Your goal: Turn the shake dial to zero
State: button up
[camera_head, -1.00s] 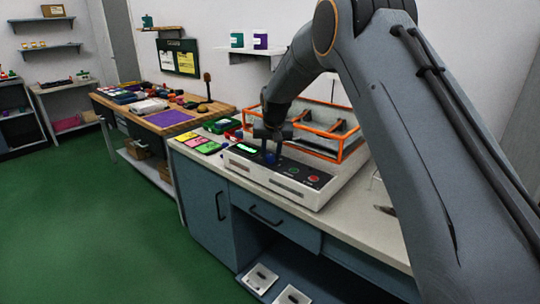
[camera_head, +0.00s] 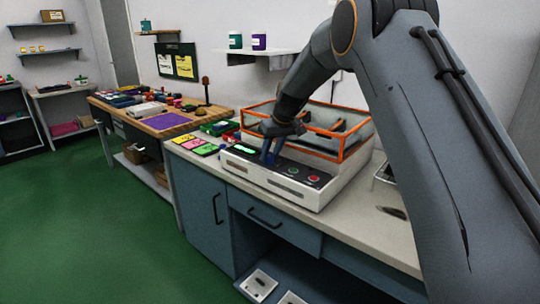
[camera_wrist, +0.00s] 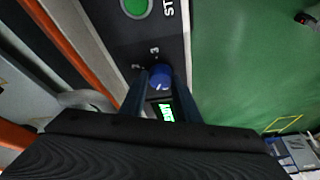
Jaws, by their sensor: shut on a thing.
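The shake dial (camera_wrist: 160,75) is a blue round knob with a short white mark, on the dark control panel of a white shaker machine (camera_head: 262,180). In the wrist view a "3" is printed just above the dial and another mark sits to its upper left; no zero can be read. My gripper (camera_wrist: 158,84) has its two dark fingers on either side of the dial, shut on it. In the head view my gripper (camera_head: 270,158) reaches down to the panel and mostly hides the dial.
A lit green display (camera_head: 243,148) sits beside the dial. A green button (camera_head: 290,170) and a red button (camera_head: 314,178) are to its right. An orange-railed tray (camera_head: 344,150) rises behind the panel. Coloured cards (camera_head: 197,145) lie left of the machine.

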dwell(0.3)
jog(key=o, duration=0.8)
jog(key=shift+c, duration=0.2)
